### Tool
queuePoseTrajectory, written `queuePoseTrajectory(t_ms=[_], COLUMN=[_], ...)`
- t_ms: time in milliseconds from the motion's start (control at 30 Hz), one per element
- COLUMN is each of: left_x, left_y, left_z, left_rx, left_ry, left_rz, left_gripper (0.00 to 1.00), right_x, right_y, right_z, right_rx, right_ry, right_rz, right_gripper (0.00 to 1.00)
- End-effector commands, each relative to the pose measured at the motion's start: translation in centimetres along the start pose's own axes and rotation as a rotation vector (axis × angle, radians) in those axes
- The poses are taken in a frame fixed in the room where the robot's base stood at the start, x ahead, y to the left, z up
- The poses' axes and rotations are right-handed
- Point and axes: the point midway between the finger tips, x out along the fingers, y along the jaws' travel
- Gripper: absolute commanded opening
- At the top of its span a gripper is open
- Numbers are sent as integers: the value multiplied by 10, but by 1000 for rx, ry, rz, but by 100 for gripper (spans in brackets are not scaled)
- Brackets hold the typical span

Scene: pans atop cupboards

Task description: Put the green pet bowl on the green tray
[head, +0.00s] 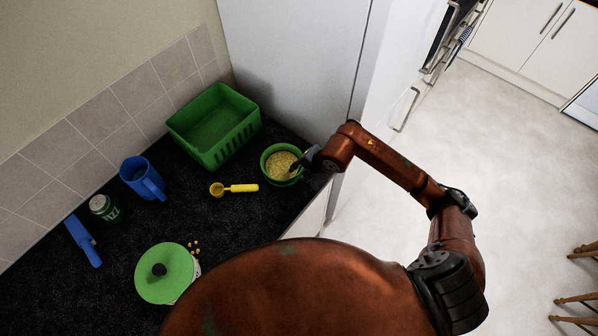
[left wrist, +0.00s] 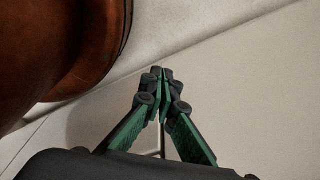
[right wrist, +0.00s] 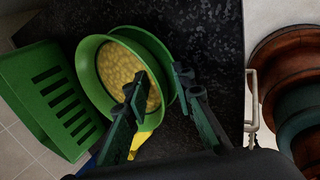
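The green pet bowl (head: 268,153), filled with yellow pellets, stands on the dark counter near its right edge. The green tray (head: 191,143), a deep box with slotted sides, stands just left of and behind it; in the right wrist view the tray (right wrist: 35,110) is at the left. My right gripper (head: 308,160) is at the bowl's right side. In the right wrist view its fingers (right wrist: 160,86) are apart, one over the pellets and one by the outside of the bowl's wall (right wrist: 87,76). Contact cannot be told. My left gripper (left wrist: 161,75) has its fingertips together, empty, away from the counter.
A yellow scoop (head: 240,188) lies left of the bowl. A blue mug (head: 140,178), a small jar (head: 104,208), a blue handled object (head: 83,242) and a green lid (head: 165,273) are farther left. A tall white cabinet (head: 290,60) stands behind the tray.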

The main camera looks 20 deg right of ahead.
Motion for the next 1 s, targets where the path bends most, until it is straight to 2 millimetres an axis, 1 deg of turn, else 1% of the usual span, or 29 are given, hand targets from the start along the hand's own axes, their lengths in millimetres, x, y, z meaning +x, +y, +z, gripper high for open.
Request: queuePoseTrajectory(t_ms=[167,400,500,600,767,1000], left_x=[0,0,0,0,0,0], left_y=[0,0,0,0,0,0], left_z=[0,0,0,0,0,0], left_rx=[0,0,0,0,0,0], left_ry=[0,0,0,0,0,0], left_rz=[0,0,0,0,0,0], left_gripper=[0,0,0,0,0,0], right_x=[-27,-78,-94,-106,-115,-116], right_y=[1,1,0,1,0,0], right_z=[1,1,1,0,0,0], right_rx=[-3,-2,-3,-2,0,0], right_ry=[-3,-4,-3,-2,-2,-1], right_rz=[3,2,1,2,-1,-1], right_gripper=[23,23,23,23,23,23])
